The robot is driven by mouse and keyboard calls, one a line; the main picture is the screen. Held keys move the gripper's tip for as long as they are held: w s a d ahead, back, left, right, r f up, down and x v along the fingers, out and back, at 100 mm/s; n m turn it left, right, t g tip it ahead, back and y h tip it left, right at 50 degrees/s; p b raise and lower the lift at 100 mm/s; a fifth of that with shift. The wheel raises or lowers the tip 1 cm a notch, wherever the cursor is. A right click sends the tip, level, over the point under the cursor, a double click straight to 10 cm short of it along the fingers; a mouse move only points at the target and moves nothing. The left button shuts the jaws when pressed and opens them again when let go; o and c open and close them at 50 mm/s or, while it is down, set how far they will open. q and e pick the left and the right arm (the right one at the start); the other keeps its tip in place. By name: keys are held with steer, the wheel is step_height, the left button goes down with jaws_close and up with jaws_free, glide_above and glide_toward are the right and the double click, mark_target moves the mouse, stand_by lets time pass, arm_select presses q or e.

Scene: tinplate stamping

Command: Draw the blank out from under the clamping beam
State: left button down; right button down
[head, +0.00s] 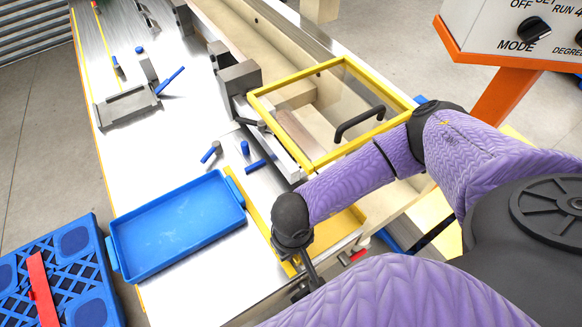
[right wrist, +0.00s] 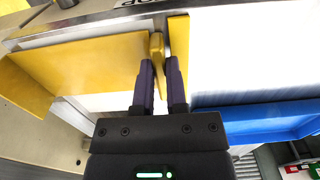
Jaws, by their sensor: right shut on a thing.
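My right gripper (head: 305,275) is low in the head view, beside the yellow-edged opening at the bench front. In the right wrist view, its two purple fingers (right wrist: 158,75) are shut on a small upright yellow tab (right wrist: 156,50). The tab stands in the gap between a bent yellow plate (right wrist: 90,62) and a narrow yellow strip (right wrist: 179,55). A yellow-framed clear guard (head: 320,160) with a black handle (head: 360,124) covers the press area behind my right arm. I cannot pick out the blank or clamping beam with certainty. My left gripper is not in view.
A blue tray (head: 117,215) lies empty on the metal bench (head: 165,150), left of my right gripper. Blue-handled tools (head: 255,165) lie behind it. A grey fixture (head: 125,108) stands farther back. A blue crate (head: 92,285) is bottom left; a control box (head: 490,30) is top right.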

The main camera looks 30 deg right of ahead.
steer(key=shift+s, duration=0.15)
steer(key=c, duration=0.6)
jaws_free()
steer(key=shift+r, duration=0.25)
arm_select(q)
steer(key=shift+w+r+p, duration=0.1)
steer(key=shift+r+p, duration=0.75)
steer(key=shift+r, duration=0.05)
arm_select(e)
step_height(320, 180, up, 9)
steer(key=shift+r, duration=0.2)
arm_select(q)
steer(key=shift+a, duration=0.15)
